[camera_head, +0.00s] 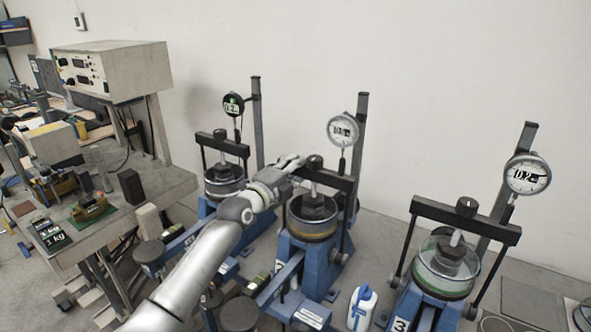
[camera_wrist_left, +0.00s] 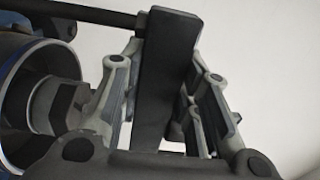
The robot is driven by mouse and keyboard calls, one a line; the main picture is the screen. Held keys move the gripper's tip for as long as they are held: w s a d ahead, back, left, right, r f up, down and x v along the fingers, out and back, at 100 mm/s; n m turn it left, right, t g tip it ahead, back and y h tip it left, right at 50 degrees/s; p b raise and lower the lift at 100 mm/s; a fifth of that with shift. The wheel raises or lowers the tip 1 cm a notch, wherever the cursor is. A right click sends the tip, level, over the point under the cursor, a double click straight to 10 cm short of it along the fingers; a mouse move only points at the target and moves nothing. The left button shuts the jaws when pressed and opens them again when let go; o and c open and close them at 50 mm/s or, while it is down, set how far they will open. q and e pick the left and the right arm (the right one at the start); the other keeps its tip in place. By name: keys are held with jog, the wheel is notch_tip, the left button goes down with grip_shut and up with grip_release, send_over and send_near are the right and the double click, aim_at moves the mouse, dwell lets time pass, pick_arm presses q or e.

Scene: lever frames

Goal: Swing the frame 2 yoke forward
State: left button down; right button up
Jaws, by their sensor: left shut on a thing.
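The middle blue lever frame (camera_head: 300,262) appears to be frame 2. Its dark yoke crossbar (camera_head: 338,181) lies above a round cell (camera_head: 312,212) with a black top. My left gripper (camera_head: 292,166) reaches in from the left and is shut on the left end of this crossbar. In the left wrist view the dark yoke bar (camera_wrist_left: 168,60) stands between the two fingers of my left gripper (camera_wrist_left: 165,95). The cell's rim and a hex fitting show at that view's left. My forearm hides part of the middle frame's left side. My right gripper is not in view.
Frame 3 (camera_head: 425,305) stands at the right with its own yoke and dial gauge (camera_head: 527,174). Another frame with a yoke (camera_head: 222,144) stands at the left. A bench (camera_head: 95,225) is far left.

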pick_arm(q)
jog(key=shift+s+a+f+b, duration=0.15)
jog(key=shift+s+f+b, duration=0.1)
jog(key=shift+b, duration=0.2)
jog(key=s+a+f+t+h+b, duration=0.3)
jog(key=s+a+b, duration=0.4)
jog(key=s+b, duration=0.3)
jog(key=f+t+b, duration=0.1)
jog(key=b, duration=0.3)
jog(key=shift+s+a+f+t, duration=0.25)
jog(key=shift+s+a+t, duration=0.05)
jog(key=shift+a, duration=0.1)
